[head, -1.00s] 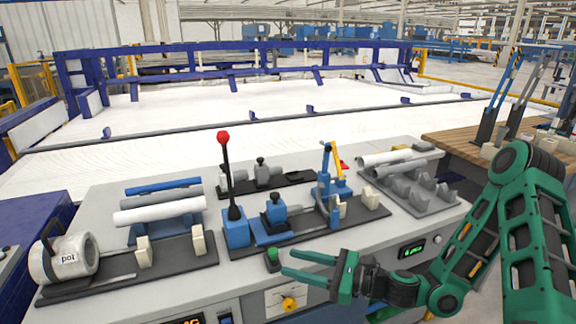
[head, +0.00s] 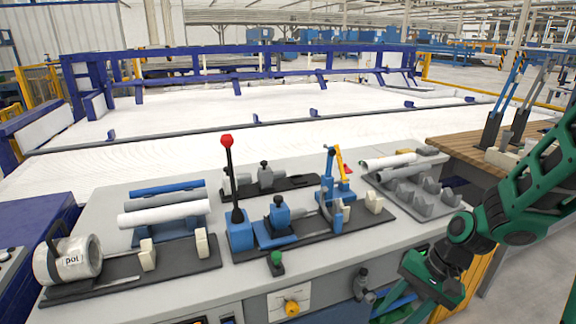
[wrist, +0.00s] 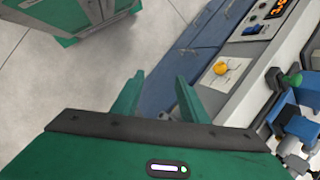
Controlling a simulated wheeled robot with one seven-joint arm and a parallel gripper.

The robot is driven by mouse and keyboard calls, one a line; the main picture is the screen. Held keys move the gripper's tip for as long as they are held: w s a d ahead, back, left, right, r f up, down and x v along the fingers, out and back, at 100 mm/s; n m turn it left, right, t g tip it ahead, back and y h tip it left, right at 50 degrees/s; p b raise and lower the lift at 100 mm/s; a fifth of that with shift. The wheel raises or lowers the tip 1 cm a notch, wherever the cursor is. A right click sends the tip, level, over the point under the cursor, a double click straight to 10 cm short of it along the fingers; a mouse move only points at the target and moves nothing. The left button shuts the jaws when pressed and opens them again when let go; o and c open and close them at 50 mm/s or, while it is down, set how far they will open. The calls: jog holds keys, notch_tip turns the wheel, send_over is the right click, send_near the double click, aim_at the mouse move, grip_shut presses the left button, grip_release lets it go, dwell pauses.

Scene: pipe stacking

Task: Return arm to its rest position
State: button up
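My green gripper (head: 398,306) is at the lower right of the head view, beside the bench's front face and below its top. In the wrist view my gripper (wrist: 157,98) has its two fingers apart with nothing between them. The fingers point down toward the floor and the bench front. My green arm comes in from the right edge of the head view, bent down at the wrist. The fingertips are partly cut off by the lower edge of the head view.
The bench (head: 100,222) holds a white pipe (head: 165,215) on a left rack, a red-knobbed lever (head: 229,180) and a grey cradle tray (head: 425,200) with pipes. A yellow knob (head: 292,308) is on its front. Bare floor (wrist: 50,65) shows beyond my fingers.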

jog(key=s+d+r+h, duration=0.4)
jog(key=s+d+r, duration=1)
jog(key=s+d, duration=0.1)
jog(key=shift+s+d+r, duration=0.15)
jog(key=shift+d+r, duration=0.15)
jog(key=shift+w+f+h, duration=0.25)
jog(key=shift+w+h, duration=0.05)
jog(key=shift+w, duration=0.3)
